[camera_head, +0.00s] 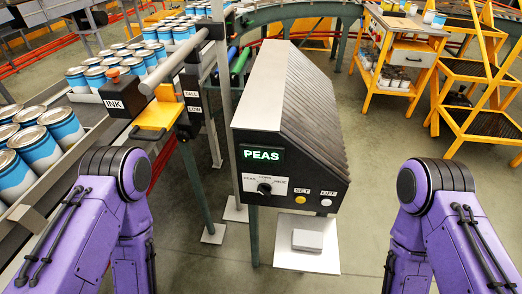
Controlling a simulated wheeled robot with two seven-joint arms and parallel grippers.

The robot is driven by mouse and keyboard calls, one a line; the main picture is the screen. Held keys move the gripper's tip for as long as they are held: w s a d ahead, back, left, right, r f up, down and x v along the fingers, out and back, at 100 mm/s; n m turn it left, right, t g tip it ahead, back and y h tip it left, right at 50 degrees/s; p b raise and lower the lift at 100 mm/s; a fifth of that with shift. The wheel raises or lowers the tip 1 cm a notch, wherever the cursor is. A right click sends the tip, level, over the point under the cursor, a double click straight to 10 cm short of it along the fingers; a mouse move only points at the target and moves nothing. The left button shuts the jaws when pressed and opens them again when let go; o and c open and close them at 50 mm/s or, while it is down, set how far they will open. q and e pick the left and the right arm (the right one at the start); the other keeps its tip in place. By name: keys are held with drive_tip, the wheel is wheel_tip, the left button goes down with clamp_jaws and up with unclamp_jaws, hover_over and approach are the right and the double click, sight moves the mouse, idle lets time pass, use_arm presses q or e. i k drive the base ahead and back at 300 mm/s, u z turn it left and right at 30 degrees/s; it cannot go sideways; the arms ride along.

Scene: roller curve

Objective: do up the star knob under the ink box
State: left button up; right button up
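The ink box (116,95) is a dark box labelled INK, at the upper left beside the conveyor of cans. A small orange-red piece (112,74) sits on its top. A yellow bracket (157,116) stands just right of it. A dark part (147,133) shows below the bracket; I cannot tell whether it is the star knob, or whether the knob is tight or loose. My purple arms come in from the lower left and lower right, and both bend down out of the frame. Neither gripper shows.
A control box (262,155) reading PEAS, with a dial (264,188) and buttons, stands in the middle. Blue-and-white cans (38,147) fill the conveyor at left. A grey bar (174,64) crosses above the bracket. A yellow cart (402,52) and step ladder (480,70) stand back right. Floor at right is clear.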

sight(184, 136)
drive_tip(key=z, duration=1.4)
drive_tip(key=k, duration=0.85)
drive_tip(key=u, duration=0.85)
drive_tip(key=i, duration=0.45)
drive_tip(key=z, duration=0.05)
